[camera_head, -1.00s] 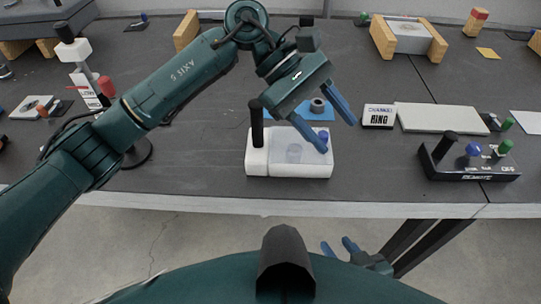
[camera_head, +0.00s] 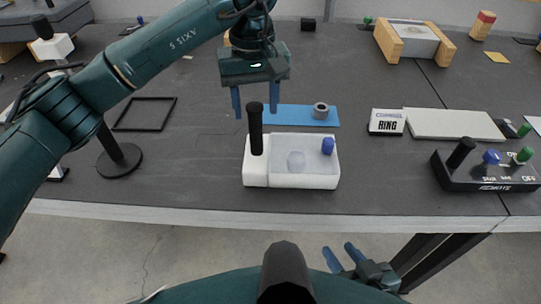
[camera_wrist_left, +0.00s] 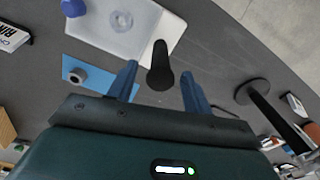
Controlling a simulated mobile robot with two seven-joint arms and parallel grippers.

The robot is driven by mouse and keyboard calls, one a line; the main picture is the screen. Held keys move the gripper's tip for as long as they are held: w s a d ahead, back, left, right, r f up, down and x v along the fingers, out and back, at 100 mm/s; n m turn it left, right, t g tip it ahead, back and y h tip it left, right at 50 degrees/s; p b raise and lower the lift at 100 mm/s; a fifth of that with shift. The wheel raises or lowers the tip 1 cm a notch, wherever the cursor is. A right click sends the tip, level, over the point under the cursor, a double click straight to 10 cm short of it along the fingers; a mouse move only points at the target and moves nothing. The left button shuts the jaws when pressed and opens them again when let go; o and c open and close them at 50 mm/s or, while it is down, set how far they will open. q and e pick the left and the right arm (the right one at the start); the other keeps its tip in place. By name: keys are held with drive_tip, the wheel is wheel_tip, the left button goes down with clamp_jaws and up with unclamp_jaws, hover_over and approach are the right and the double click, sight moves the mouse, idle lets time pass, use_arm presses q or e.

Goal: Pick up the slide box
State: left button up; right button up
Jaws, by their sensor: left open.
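The slide box, a white box (camera_head: 290,180) with a black upright handle (camera_head: 256,135) at its left end, a blue knob and a round pale disc, stands near the table's front edge. In the left wrist view the white box (camera_wrist_left: 145,28) is at the top and its black handle (camera_wrist_left: 160,72) shows between the fingers. My left gripper (camera_head: 256,113) is open, pointing down behind the handle, with nothing held. It also shows in the left wrist view (camera_wrist_left: 159,72). My right gripper (camera_head: 338,247) is low in front of the table, fingers apart and empty.
A blue mat (camera_head: 285,115) with a grey ring (camera_head: 321,110) lies behind the box. A black-and-white "RING" block (camera_head: 386,122), a white plate (camera_head: 453,124) and a black control box (camera_head: 480,172) are to the right. A round black stand (camera_head: 120,160) is left.

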sight(255, 123)
use_arm(q)
drive_tip(key=shift+w+a+f, duration=0.1)
drive_tip(key=shift+f, duration=2.55)
clamp_jaws()
